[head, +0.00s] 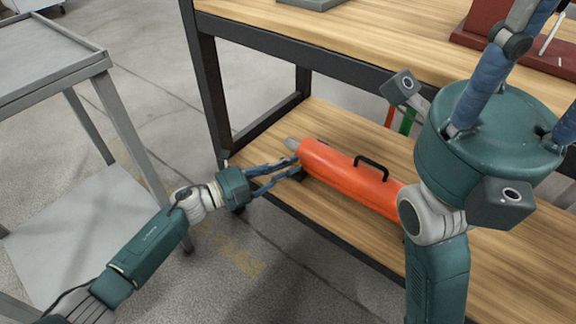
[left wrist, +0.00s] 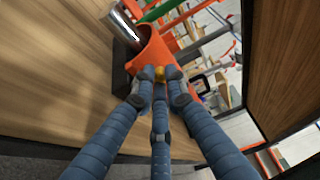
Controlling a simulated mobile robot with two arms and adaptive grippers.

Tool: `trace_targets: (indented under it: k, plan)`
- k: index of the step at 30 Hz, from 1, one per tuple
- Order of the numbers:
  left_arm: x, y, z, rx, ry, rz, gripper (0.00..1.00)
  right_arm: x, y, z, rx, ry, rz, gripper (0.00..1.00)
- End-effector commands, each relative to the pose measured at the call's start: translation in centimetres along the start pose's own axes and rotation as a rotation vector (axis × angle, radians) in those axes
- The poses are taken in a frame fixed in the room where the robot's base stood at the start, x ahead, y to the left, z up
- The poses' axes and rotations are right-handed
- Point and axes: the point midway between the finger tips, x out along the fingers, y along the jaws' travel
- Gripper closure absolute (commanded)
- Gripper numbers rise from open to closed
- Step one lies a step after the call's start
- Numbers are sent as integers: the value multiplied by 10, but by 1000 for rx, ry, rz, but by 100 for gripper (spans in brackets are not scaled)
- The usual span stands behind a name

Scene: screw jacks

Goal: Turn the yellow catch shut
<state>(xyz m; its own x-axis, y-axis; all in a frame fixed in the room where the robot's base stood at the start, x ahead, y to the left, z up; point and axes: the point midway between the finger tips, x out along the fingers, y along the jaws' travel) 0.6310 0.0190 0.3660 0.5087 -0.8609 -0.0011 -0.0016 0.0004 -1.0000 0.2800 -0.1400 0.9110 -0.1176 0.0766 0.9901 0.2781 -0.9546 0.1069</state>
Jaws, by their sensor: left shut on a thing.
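The yellow catch (left wrist: 160,73) shows as a small yellow piece between my fingertips in the left wrist view. It sits at the end of an orange case (head: 350,176), which lies on the bench's lower shelf.
The orange case has a black handle (head: 371,166) on top and a grey metal end (head: 292,144). The bench's dark leg (head: 211,95) stands behind my left gripper. A grey cart (head: 50,52) stands at the left.

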Motion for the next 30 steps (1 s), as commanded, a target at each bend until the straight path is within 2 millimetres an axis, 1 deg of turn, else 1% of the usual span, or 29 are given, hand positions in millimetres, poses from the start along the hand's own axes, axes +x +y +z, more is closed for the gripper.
trace_targets:
  k: [1, 2, 3, 4, 12, 16, 20, 27, 30]
  plan:
    - [0, -3, 1, 1, -1, -5, 100, 0, 0, 0, 0, 1, -1, 70]
    - [0, -3, 1, 1, -1, -5, 82, 0, 0, 0, 0, 1, -1, 70]
    - [0, -3, 1, 1, -1, -5, 74, 0, 0, -1, 0, 1, -2, 70]
    - [0, -3, 1, 1, -1, -5, 70, 0, 0, -1, 0, 2, -2, 70]
    - [0, -1, 0, 1, -1, -2, 70, -1, -1, -2, -1, 2, -6, 70]
    - [-8, 0, 0, 0, -2, 0, 70, -1, -1, -2, -1, 2, -5, 70]
    - [-30, 1, 1, 1, -3, 2, 70, -1, -1, -1, 0, 1, -4, 70]
    - [-82, 1, 0, 0, -2, 2, 70, -1, -1, -1, 0, 0, -3, 70]
    - [-99, 0, 0, 0, -2, 1, 70, -1, -1, 0, 0, 0, -3, 70]
